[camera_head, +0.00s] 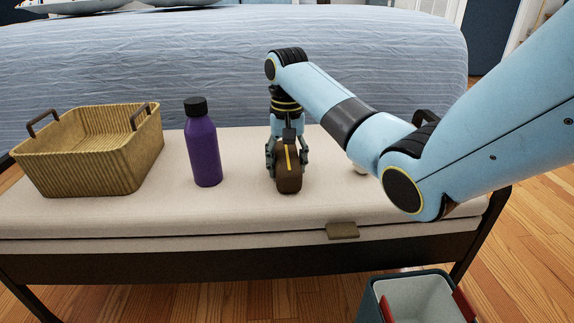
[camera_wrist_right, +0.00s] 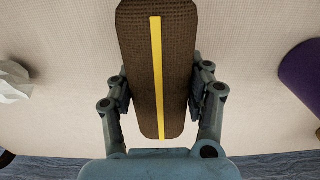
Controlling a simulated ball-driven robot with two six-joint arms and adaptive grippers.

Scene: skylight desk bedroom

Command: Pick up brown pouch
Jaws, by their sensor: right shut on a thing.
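The brown pouch (camera_head: 288,178) stands on the beige bench, right of the purple bottle, with a yellow stripe along its top. In the right wrist view the pouch (camera_wrist_right: 175,70) lies between the two fingers, which touch its sides. My right gripper (camera_head: 286,158) comes down from above and is shut on the pouch; its fingers also show in the right wrist view (camera_wrist_right: 160,90). The pouch appears to be at the bench surface; I cannot tell whether there is a gap under it. My left gripper is not in view.
A purple bottle (camera_head: 203,150) with a black cap stands left of the pouch. A woven basket (camera_head: 92,165) with dark handles is at the bench's left. A whitish object (camera_wrist_right: 14,82) is partly hidden by my right arm in the head view. A bin (camera_head: 420,298) stands in front.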

